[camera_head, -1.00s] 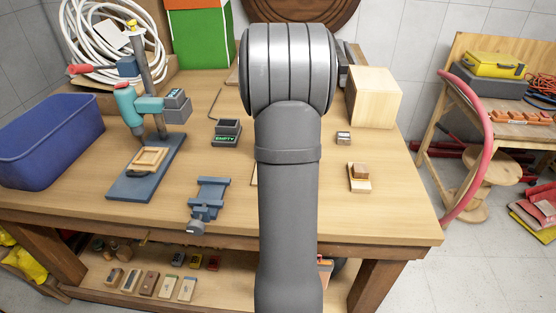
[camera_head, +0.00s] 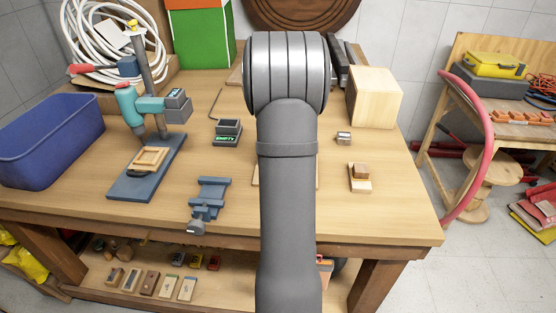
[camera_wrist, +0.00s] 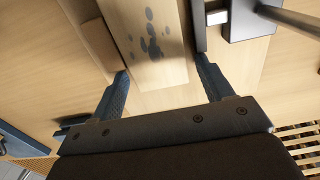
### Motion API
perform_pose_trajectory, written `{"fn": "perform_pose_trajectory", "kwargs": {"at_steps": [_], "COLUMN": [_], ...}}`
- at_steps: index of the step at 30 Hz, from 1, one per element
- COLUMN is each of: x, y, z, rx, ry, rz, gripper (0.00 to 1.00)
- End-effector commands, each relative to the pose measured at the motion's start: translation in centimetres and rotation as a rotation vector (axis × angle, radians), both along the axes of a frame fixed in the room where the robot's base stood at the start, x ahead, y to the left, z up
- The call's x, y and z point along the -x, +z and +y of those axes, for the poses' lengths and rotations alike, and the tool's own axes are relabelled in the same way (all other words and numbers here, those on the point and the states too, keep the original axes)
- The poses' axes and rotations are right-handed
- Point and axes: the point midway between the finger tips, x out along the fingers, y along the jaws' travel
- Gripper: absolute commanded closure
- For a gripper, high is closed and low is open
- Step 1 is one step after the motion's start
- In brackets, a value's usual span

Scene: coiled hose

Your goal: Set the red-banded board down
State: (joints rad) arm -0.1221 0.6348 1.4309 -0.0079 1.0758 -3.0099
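My gripper (camera_wrist: 160,66) shows in the wrist view with its two dark blue fingers apart. A pale wooden board with dark stains (camera_wrist: 155,45) lies between and beyond the fingertips. Its edges run close to both fingers, but I cannot tell whether they press on it. No red band shows on any board in view. In the head view my arm hides the gripper. Part of a pale flat piece (camera_head: 255,172) shows on the bench beside the arm.
The wooden bench (camera_head: 385,205) carries a drill press (camera_head: 150,108), a blue bin (camera_head: 48,140), a small vise (camera_head: 210,195), an EMPTY-labelled box (camera_head: 226,139), a wooden block (camera_head: 374,97) and small blocks (camera_head: 360,177). The right front of the bench is clear.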

Motion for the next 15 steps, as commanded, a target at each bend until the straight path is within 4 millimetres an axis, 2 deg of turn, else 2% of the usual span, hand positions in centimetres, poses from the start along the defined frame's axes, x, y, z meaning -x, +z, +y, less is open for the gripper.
{"fn": "perform_pose_trajectory", "kwargs": {"at_steps": [10,15], "x": [0.0,-0.1], "y": [0.3,2.6], "z": [0.0,0.0], "rx": [0.000,-0.001], "ry": [0.000,0.000], "rz": [-0.001,-0.005], "gripper": [0.24,0.24]}}
